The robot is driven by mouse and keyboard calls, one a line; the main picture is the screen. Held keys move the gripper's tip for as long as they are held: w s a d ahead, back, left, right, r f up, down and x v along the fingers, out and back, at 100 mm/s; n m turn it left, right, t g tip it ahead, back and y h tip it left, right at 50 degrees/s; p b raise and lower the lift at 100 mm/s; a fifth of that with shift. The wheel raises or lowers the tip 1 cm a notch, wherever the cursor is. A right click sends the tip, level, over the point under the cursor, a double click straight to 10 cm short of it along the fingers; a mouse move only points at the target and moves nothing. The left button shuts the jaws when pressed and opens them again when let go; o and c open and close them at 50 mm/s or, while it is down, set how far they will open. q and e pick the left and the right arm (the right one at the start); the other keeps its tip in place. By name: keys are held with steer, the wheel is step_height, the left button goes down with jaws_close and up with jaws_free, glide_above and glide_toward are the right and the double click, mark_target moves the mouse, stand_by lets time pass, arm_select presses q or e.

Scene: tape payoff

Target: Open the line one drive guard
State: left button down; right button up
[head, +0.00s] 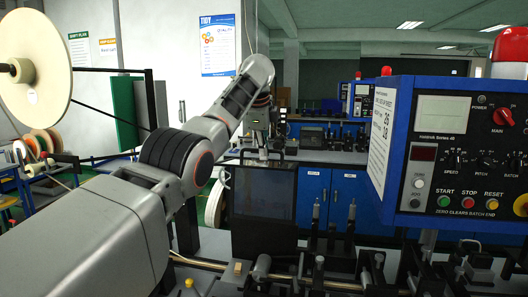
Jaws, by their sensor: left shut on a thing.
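The drive guard (265,193) appears to be the dark, see-through panel in a black frame, standing upright at the middle of the machine bed. A dark handle (246,157) runs along its top edge. My left arm reaches in from the left, and my left gripper (263,153) points down at this handle. The gripper is shut on the handle; its fingertips are small and dark here, so the exact contact is hard to see. My right gripper is not in view.
A blue control box (455,150) with buttons and a red lamp (510,50) juts in at the right. Shafts and rollers (320,270) fill the machine bed in front. A large cream reel (32,70) stands at the upper left. Blue cabinets (348,195) stand behind.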

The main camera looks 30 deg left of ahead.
arm_select(q)
steer(key=c, duration=2.5)
jaws_free()
steer(key=shift+a+f, duration=0.1)
steer(key=shift+f, duration=0.1)
steer(key=shift+v, duration=3.85)
steer(key=shift+f, duration=0.1)
